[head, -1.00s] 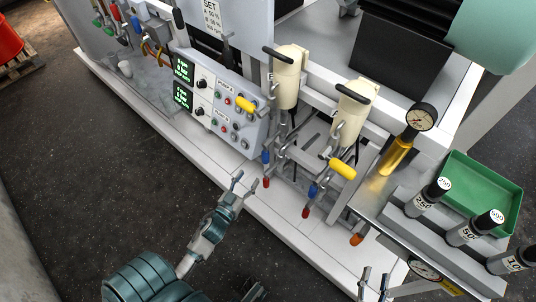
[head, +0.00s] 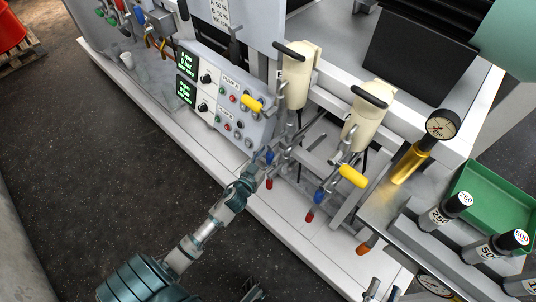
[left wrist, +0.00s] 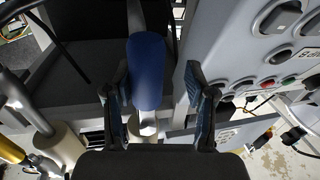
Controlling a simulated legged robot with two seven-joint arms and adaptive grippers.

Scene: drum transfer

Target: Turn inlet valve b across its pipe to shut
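A blue valve lever (head: 268,157) sits on the pipework below the left cream canister. A second blue lever (head: 319,195) sits below the right canister. I cannot read a label saying which is inlet valve b. My left gripper (head: 256,170) is at the first blue lever. In the left wrist view the blue lever (left wrist: 147,70) lies between the open fingers of that gripper (left wrist: 155,92), closer to the left finger, with a gap to the right finger. My right gripper (head: 383,291) is open and empty at the bottom edge of the head view.
Yellow levers (head: 353,176) and red-tipped levers (head: 309,216) are close by on the same pipework.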

